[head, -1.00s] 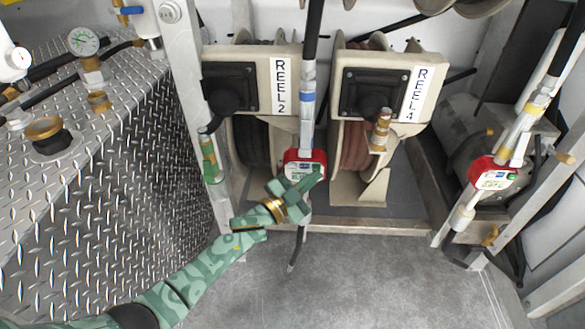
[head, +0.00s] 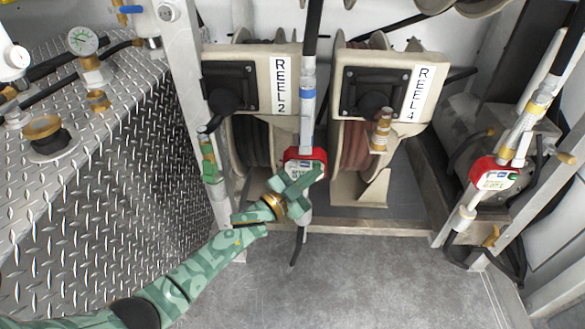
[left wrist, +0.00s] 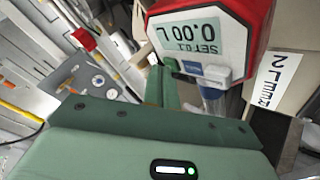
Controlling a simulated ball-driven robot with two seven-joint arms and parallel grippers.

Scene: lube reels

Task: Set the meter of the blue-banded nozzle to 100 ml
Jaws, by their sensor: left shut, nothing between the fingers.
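The blue-banded nozzle hangs between the two reels in the head view, its blue band (head: 308,88) above a red-cased meter (head: 320,155). In the left wrist view the meter (left wrist: 257,22) appears upside down. Its display (left wrist: 198,38) reads 0.00 L, with a smaller line that seems to start with SET. A green button (left wrist: 170,65) and a blue label or button (left wrist: 191,68) sit along its edge. My left gripper (head: 318,174) is shut and empty, its tip close in front of the meter's lower right. The wrist view shows the finger beside the green button; I cannot tell whether they touch.
A yellow-banded nozzle with another red meter (head: 493,174) hangs at the right. REEL 2 (head: 252,78) and REEL 4 (head: 390,80) stand behind. A diamond-plate box (head: 150,170) fills the left. The grey floor (head: 370,275) in front is clear.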

